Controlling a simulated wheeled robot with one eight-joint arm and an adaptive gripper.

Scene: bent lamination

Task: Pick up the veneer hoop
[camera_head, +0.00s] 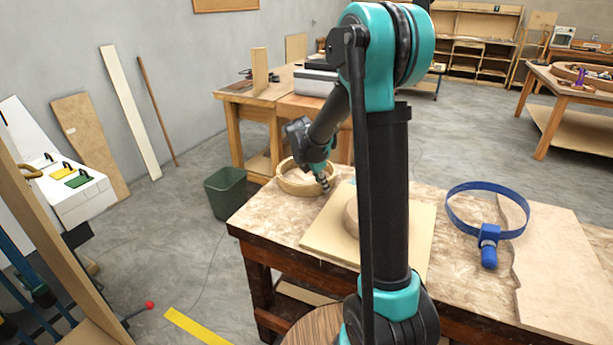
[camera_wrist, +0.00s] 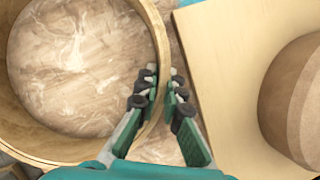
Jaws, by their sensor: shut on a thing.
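The veneer hoop (camera_head: 282,181) is a pale wooden ring near the back left corner of the workbench. In the wrist view the hoop (camera_wrist: 160,45) fills the left side, with the bench top showing through its middle. My gripper (camera_head: 325,184) is at the hoop's right side. In the wrist view my gripper (camera_wrist: 164,88) has one finger inside the hoop and one outside, shut on its wall. I cannot tell whether the hoop is clear of the bench.
A pale board (camera_head: 325,238) with a round wooden block (camera_head: 351,215) lies right of the hoop. A blue band clamp (camera_head: 489,258) and a thin wooden sheet (camera_head: 560,262) lie farther right on the workbench (camera_head: 265,228). A green bin (camera_head: 226,192) stands on the floor at left.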

